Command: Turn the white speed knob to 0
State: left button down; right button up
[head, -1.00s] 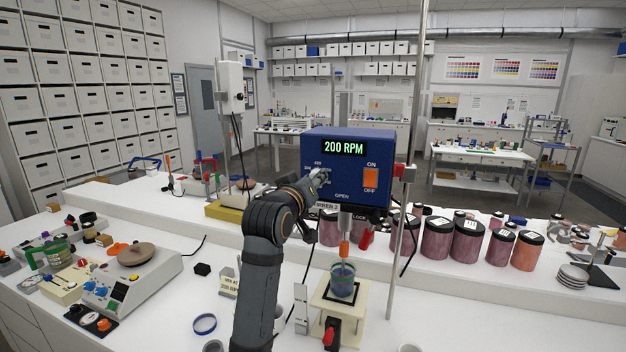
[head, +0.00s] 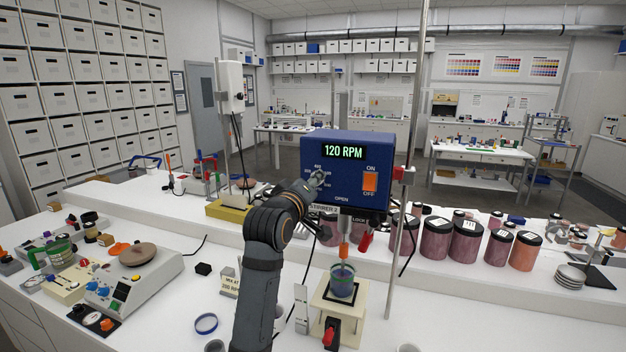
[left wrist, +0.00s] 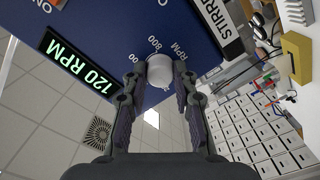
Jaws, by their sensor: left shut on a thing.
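The white speed knob (left wrist: 159,71) is on the front of the blue stirrer head, between the fingertips of my left gripper (left wrist: 157,80). The left gripper is shut on it and tilted relative to the panel. In the head view the blue stirrer head (head: 346,150) hangs on a metal rod, and my left gripper (head: 316,180) reaches its lower left front, mostly covering the knob. The display (head: 345,153) reads 120 RPM in green. An orange ON/OFF switch (head: 370,182) is right of the knob. My right gripper is not seen.
Below the stirrer, a glass beaker (head: 343,282) with blue contents stands on a cream stand (head: 338,305). Dark-lidded pigment jars (head: 466,240) line the raised shelf on the right. A balance-like device (head: 131,280) sits at the left. The metal rod (head: 405,150) stands right of the stirrer.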

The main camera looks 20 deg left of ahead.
pick_arm(q)
jog(key=shift+n+p, duration=1.2)
jog(key=shift+n, duration=2.4)
jog(key=c, duration=1.1)
grip_release()
jog(key=shift+o, duration=0.2)
jog(key=s, duration=1.2)
jog(key=shift+a, duration=0.2)
